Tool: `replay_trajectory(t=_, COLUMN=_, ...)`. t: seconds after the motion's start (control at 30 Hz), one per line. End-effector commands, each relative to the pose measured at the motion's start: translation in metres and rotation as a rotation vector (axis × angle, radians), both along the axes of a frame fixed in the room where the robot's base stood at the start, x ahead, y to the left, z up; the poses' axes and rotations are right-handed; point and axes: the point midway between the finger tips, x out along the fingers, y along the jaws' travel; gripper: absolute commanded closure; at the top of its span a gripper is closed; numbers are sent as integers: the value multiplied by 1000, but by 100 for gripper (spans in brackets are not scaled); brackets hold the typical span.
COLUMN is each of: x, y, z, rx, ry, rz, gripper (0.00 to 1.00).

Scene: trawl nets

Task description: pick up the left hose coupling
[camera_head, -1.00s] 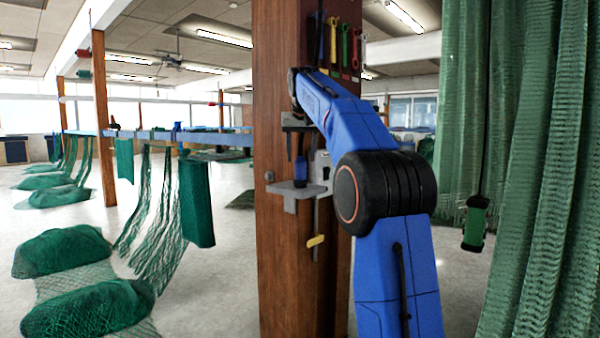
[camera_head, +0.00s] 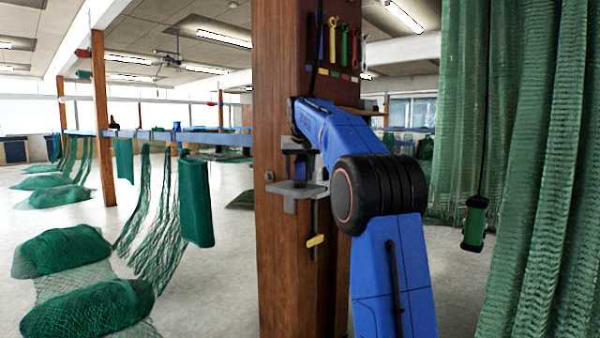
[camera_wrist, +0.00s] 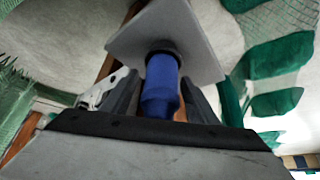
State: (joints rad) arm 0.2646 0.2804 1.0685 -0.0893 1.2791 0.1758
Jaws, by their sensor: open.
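A blue hose coupling (camera_wrist: 161,88) with a dark collar shows in the wrist view, against a grey plate (camera_wrist: 185,40). My gripper (camera_wrist: 160,92) is open, with one dark finger on each side of the coupling. I cannot tell whether either finger touches it. In the head view, the grey shelf (camera_head: 297,190) juts from the wooden post, and my arm reaches in front of it. The coupling cannot be made out clearly there. I see no second coupling.
The wooden post (camera_head: 280,260) carries a rack of coloured wrenches (camera_head: 338,42) above my arm. A green net curtain (camera_head: 545,170) hangs close on the right, with a green hanging spool (camera_head: 475,222). Net heaps (camera_head: 88,308) lie on the left floor.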

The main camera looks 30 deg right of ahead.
Motion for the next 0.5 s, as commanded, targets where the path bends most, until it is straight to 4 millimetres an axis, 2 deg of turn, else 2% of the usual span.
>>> replay_trajectory(t=0.1, x=0, y=0, z=0, rx=0, ry=0, rz=0, gripper=48)
replay_trajectory(t=0.3, x=0, y=0, z=0, rx=0, ry=0, rz=0, gripper=96)
replay_trajectory(t=0.33, x=0, y=0, z=0, rx=0, ry=0, rz=0, gripper=100)
replay_trajectory(t=0.5, x=0, y=0, z=1, rx=0, ry=-1, rz=0, gripper=100)
